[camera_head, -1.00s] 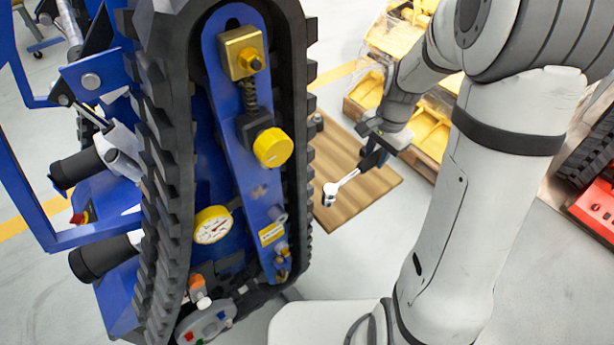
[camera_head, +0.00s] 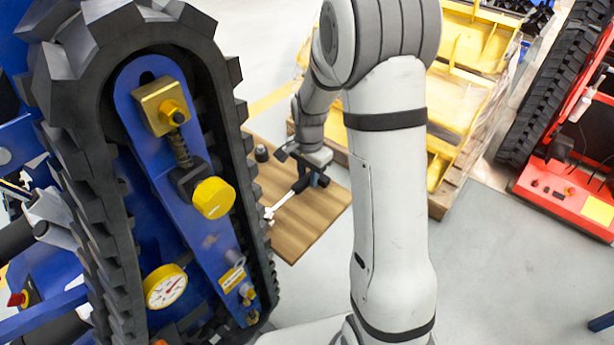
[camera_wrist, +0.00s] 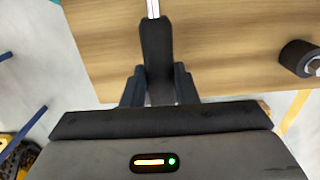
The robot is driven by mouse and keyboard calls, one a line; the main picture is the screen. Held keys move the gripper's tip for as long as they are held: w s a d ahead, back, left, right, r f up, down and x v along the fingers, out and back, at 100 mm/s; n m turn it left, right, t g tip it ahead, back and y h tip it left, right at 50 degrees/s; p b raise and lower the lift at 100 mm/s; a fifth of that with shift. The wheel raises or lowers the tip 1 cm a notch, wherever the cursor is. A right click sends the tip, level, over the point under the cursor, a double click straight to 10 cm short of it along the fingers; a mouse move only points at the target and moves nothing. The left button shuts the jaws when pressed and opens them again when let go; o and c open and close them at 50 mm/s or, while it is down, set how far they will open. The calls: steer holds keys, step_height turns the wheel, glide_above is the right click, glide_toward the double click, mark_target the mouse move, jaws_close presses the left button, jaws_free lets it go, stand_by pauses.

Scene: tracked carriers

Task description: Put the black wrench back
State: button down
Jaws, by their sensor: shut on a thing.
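The wrench (camera_head: 285,200) has a bright metal shaft and a black handle. My gripper (camera_head: 310,180) is shut on the black handle, over the wooden board (camera_head: 312,215). The wrench's metal head points left in the head view, towards the blue carrier's track, and partly overlaps the board's edge. In the wrist view the black handle (camera_wrist: 156,48) sits between the fingers of my gripper (camera_wrist: 158,88). The metal shaft runs out of the top of that view, so the head is hidden there. I cannot tell the exact gap between wrench and board.
A blue tracked carrier (camera_head: 165,140) with yellow knobs stands close at left. A small black cylinder (camera_head: 262,153) stands on the board and shows in the wrist view (camera_wrist: 300,58). Yellow parts on a pallet (camera_head: 455,95) lie behind.

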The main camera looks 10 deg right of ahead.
steer(key=shift+f, duration=0.4)
steer(key=c, duration=1.1)
jaws_free()
steer(key=shift+c, duration=0.2)
steer(key=shift+r, duration=0.1)
step_height(320, 180, up, 11)
steer(key=s+r+n+t, duration=0.1)
steer(key=s+r+n, duration=0.2)
steer(key=s, duration=0.7)
steer(key=s+r+n+t, duration=0.1)
steer(key=s+r+n, duration=0.3)
steer(key=s+n, duration=0.3)
steer(key=s, duration=0.4)
steer(key=shift+s+n+t, duration=0.15)
steer(key=shift+n+t, duration=0.25)
steer(key=shift+d, duration=0.1)
